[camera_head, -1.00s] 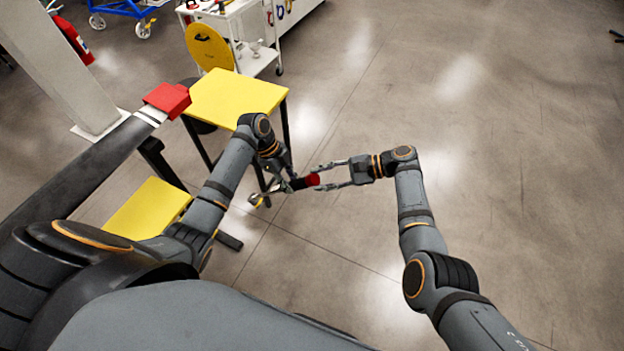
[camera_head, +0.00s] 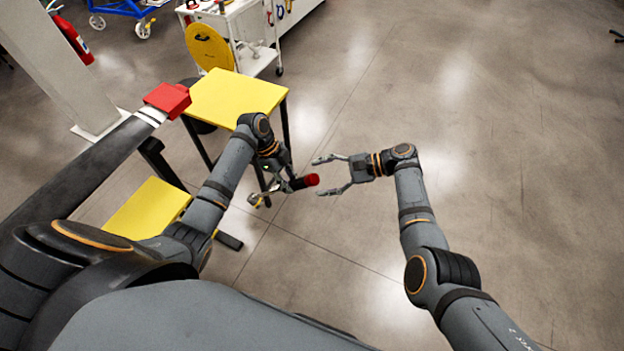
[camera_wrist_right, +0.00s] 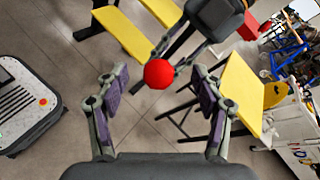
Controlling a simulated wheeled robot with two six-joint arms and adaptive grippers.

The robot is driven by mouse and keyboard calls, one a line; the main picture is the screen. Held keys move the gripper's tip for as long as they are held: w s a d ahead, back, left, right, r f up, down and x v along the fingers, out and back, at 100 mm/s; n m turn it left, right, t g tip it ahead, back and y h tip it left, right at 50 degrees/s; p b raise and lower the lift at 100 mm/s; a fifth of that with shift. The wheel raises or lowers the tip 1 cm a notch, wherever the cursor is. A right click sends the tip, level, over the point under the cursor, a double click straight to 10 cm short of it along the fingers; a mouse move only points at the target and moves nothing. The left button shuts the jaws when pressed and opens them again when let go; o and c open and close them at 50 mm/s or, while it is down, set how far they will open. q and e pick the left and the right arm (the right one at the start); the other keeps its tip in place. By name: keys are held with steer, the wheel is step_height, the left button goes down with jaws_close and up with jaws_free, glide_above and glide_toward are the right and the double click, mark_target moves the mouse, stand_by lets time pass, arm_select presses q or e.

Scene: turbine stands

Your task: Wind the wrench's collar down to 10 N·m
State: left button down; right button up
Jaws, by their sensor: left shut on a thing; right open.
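The wrench (camera_head: 298,183) has a dark body and a red end, the collar (camera_head: 312,180). My left gripper (camera_head: 283,185) is shut on the wrench and holds it in the air, with the red end pointing right. My right gripper (camera_head: 325,176) is open and empty, just to the right of the red end, its fingers spread and pointing at it. In the right wrist view the red end (camera_wrist_right: 158,74) shows between and beyond the open fingers (camera_wrist_right: 158,95), touching neither. The scale on the wrench is too small to read.
A yellow-topped table (camera_head: 238,95) stands left of my left gripper, and a lower yellow top (camera_head: 148,208) is nearer. A white cart (camera_head: 250,30) stands at the back. The floor (camera_head: 500,150) to the right is clear.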

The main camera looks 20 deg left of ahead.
steer(key=shift+d, duration=0.1)
steer(key=shift+d+r, duration=1.7)
steer(key=shift+r, duration=0.15)
steer(key=shift+c, duration=0.4)
steer(key=shift+w, duration=0.1)
steer(key=shift+c, duration=0.7)
steer(key=shift+s+a+f+n+g+h, duration=0.15)
steer(key=shift+a+f+n+g+h, duration=0.2)
steer(key=shift+a+f+n, duration=0.65)
steer(key=shift+s+a+f+n+g+h, duration=0.1)
steer(key=shift+a+f+n+g+h, duration=0.25)
steer(key=shift+a+f+n, duration=0.55)
steer(key=shift+r, duration=0.1)
